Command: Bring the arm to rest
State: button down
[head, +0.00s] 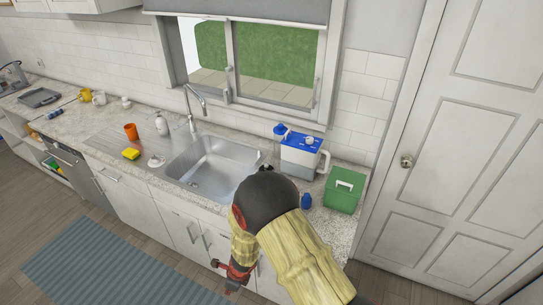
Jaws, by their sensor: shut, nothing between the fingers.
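My arm rises from the bottom of the head view, with pale yellow covers and a dark rounded joint in front of the counter's right part. My gripper (229,276), red and dark, hangs low in front of the cabinet doors below the sink. It is shut and empty, clear of the countertop objects. Part of it is hidden behind my arm.
The counter holds a steel sink (212,168), a blue-and-white container (300,158), a green box (343,190), a small blue bottle (306,202), an orange cup (131,131) and a yellow sponge (131,154). A white door (455,150) stands right. A grey-blue rug (110,270) covers open floor.

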jog(key=s+d+r+n+g+b, duration=0.1)
jog(key=s+d+r+n+b, duration=0.2)
jog(key=r+n, duration=0.6)
jog(key=s+d+r+n+g+b, duration=0.1)
jog(key=s+d+r+n, duration=0.5)
jog(key=r, duration=0.5)
jog(key=s+d+r+n+t+h+b, duration=0.1)
jog(key=s+d+r+n+t+b, duration=0.1)
jog(key=d+r, duration=0.3)
jog(key=s+d+r+n+t+h+b, duration=0.1)
jog(key=d+r, duration=0.5)
jog(key=d, duration=0.6)
jog(key=s+d+r+n+t+h+b, duration=0.1)
jog(key=s+d+r+t+b, duration=0.3)
jog(key=d, duration=0.5)
notch_tip(320, 180, up, 2)
jog(key=shift+s+n+b, duration=0.25)
jog(key=shift+n+b, duration=0.5)
jog(key=shift+n, duration=0.15)
